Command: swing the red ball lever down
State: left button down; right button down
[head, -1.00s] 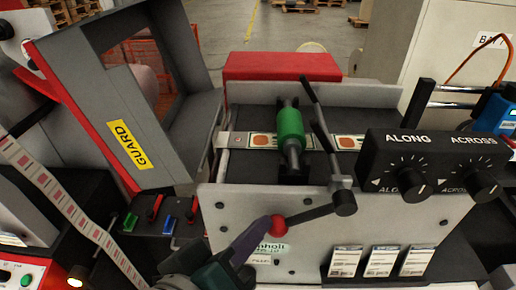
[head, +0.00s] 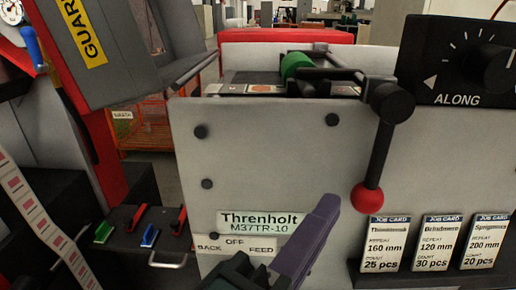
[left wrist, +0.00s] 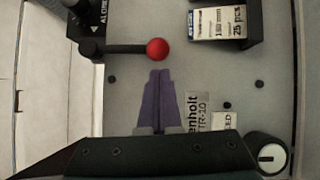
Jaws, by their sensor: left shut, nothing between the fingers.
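The red ball (head: 368,198) sits at the end of a dark lever (head: 382,150). The lever hangs down, nearly upright, from a black pivot (head: 391,101) on the grey front plate. In the left wrist view the red ball (left wrist: 158,49) lies just beyond my fingertips, with the lever (left wrist: 124,49) running left to its pivot. My left gripper (head: 327,204), with purple fingers, is shut and empty. It is left of the ball, with a small gap in the head view. In the left wrist view its closed fingers (left wrist: 160,73) point at the ball. My right gripper is not in view.
Job cards (head: 385,243) stand on a ledge right of and below the ball. A control box (head: 465,60) with dials is at upper right. The guard (head: 95,45) stands open at left. Small coloured levers (head: 148,227) sit at lower left. The plate left of the ball is mostly bare.

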pick_arm(q)
jog(key=shift+d+f+n+t+b, duration=0.25)
jog(key=shift+d+n+t+b, duration=0.15)
jog(key=shift+d+n+b, duration=0.55)
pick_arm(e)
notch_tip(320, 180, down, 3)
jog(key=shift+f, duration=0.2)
pick_arm(q)
jog(key=shift+a, duration=0.25)
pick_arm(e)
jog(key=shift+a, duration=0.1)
